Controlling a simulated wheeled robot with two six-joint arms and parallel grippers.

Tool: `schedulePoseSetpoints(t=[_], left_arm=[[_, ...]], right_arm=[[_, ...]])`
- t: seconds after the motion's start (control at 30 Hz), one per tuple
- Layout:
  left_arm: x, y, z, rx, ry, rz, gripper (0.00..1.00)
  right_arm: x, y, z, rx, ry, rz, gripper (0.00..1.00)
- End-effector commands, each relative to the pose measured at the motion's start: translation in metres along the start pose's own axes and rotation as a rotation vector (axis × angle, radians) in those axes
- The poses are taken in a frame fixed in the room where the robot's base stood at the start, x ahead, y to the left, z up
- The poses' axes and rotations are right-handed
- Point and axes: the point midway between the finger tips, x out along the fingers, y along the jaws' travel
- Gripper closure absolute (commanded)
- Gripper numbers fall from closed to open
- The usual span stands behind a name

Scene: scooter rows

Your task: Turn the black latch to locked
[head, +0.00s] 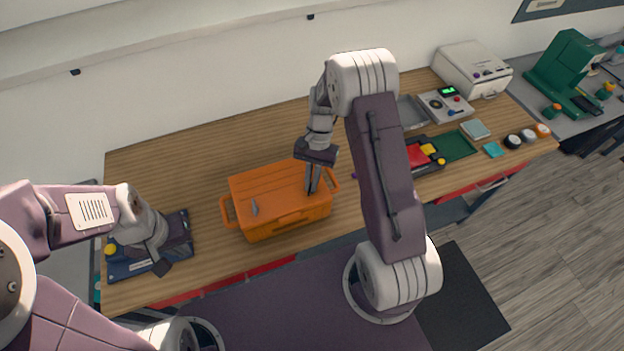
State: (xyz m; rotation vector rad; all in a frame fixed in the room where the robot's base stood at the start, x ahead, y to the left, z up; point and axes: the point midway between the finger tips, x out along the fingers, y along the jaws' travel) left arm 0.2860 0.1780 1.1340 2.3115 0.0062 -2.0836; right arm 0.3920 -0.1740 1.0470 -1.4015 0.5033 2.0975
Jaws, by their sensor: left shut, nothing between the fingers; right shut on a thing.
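An orange case (270,185) with a closed lid and side handles sits on the wooden table. A small grey latch (254,209) stands on the left part of its lid. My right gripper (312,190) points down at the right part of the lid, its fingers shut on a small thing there. That thing is in the black latch's likely place, but the fingers hide it, so its angle cannot be told. My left gripper (161,268) is shut and empty, low over a dark blue tray (180,252) at the table's left end.
A yellow knob (110,250) is at the tray's left edge. Right of the case are a green tray (458,147), a grey panel with buttons (444,105), a white box (473,70) and several small round pots. A green machine (565,75) stands further right. The table behind the case is clear.

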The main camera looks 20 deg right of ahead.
Motion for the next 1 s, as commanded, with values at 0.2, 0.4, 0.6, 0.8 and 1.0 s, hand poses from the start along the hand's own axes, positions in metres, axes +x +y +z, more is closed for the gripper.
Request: schedulePoseSetpoints(t=[0.2,0.4,0.6,0.8,1.0], left_arm=[[-0.0066,0.0001,-0.0007,0.0,0.0,0.0,1.0],[-0.0094,0.0002,-0.001,0.0,0.0,0.0,1.0],[-0.0112,0.0002,-0.0011,0.0,0.0,0.0,1.0],[-0.0122,0.0002,-0.0013,0.0,0.0,0.0,1.0],[-0.0127,0.0003,-0.0013,0.0,0.0,0.0,1.0]], right_arm=[[-0.0012,-0.0022,0.0003,-0.188,0.002,0.077,1.0],[-0.0006,-0.0032,0.0004,-0.348,0.002,0.143,1.0],[-0.0004,-0.004,0.0008,-0.476,0.002,0.196,1.0],[-0.0001,-0.0046,0.001,-0.565,0.002,0.232,1.0],[0.0002,-0.0045,0.0011,-0.612,0.002,0.252,1.0]])
